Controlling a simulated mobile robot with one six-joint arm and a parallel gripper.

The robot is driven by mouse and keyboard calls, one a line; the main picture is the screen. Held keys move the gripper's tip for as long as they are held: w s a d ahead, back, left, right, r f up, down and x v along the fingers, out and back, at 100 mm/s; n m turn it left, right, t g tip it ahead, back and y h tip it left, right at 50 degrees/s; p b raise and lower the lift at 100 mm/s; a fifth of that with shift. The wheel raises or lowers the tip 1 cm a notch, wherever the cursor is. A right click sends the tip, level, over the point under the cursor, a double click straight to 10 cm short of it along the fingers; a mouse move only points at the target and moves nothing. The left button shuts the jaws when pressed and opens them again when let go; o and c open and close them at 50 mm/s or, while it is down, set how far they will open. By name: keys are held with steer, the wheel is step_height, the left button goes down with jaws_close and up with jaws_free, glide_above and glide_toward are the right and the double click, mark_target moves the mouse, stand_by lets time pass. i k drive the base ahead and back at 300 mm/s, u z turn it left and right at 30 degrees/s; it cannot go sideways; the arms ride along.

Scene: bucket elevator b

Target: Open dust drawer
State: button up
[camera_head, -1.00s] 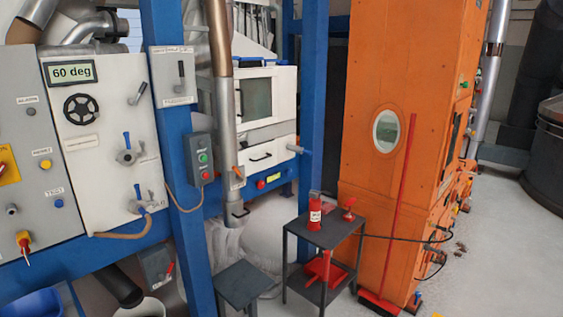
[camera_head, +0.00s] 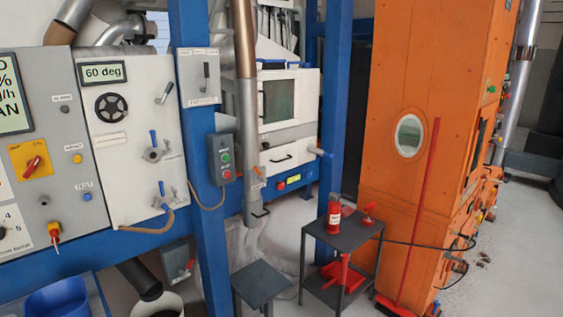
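No part is labelled readably as the dust drawer, so I cannot tell which it is. A white cabinet (camera_head: 304,92) behind the blue frame has a window and, below it, a white front panel (camera_head: 296,150) with a black handle (camera_head: 282,158); this panel looks shut. A grey vertical pipe (camera_head: 250,130) ends low in a piece with a black handle (camera_head: 261,213). My gripper is not in view.
A small dark stool (camera_head: 259,280) and a grey cart (camera_head: 343,236) with red items stand in front of the cabinet. A blue post (camera_head: 204,190) is left of the pipe. An orange machine (camera_head: 405,75) stands at right. Floor at far right is mostly clear.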

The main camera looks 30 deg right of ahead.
mark_target(266, 155)
steer(key=i, duration=0.9)
steer(key=z, duration=0.05)
